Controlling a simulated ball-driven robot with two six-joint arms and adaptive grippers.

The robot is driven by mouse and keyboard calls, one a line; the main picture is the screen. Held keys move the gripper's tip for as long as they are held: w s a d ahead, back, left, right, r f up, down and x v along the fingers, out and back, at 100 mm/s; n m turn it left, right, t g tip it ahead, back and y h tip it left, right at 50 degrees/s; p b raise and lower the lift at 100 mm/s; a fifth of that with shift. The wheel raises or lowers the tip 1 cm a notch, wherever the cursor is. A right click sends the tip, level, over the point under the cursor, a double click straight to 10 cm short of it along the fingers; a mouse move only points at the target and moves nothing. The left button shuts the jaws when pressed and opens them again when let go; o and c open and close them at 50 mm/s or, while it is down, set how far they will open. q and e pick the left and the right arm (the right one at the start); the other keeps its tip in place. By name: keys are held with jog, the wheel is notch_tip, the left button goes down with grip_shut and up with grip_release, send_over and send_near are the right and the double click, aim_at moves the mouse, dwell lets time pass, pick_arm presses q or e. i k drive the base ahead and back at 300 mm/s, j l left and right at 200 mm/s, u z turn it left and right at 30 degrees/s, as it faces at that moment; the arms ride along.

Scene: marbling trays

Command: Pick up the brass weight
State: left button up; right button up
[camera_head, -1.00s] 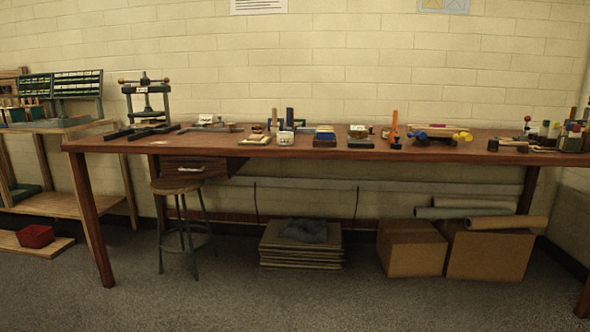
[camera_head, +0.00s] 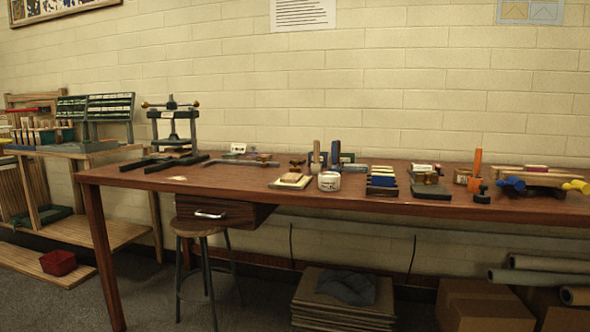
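I cannot make out the brass weight for certain. A small brass-brown block (camera_head: 264,157) sits at the right end of a grey L-shaped metal tool on the wooden table (camera_head: 230,175). Another small brown piece (camera_head: 297,163) stands behind a yellow-topped pad (camera_head: 291,181). A tan round item (camera_head: 462,176) stands beside an orange upright tool (camera_head: 477,164). All are too small to identify surely. Neither of my grippers is in view.
A book press (camera_head: 172,130) stands on the table's left part. A white jar (camera_head: 329,181), coloured blocks (camera_head: 382,181) and rollers (camera_head: 575,186) line the top. A stool (camera_head: 197,228) stands in front of the drawer (camera_head: 215,213). Cardboard boxes (camera_head: 485,305) lie underneath.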

aim_at(295, 168)
jog(key=i+j, duration=0.5)
jog(key=i, duration=0.2)
jog(key=i+j, duration=0.55)
jog(key=i, duration=0.15)
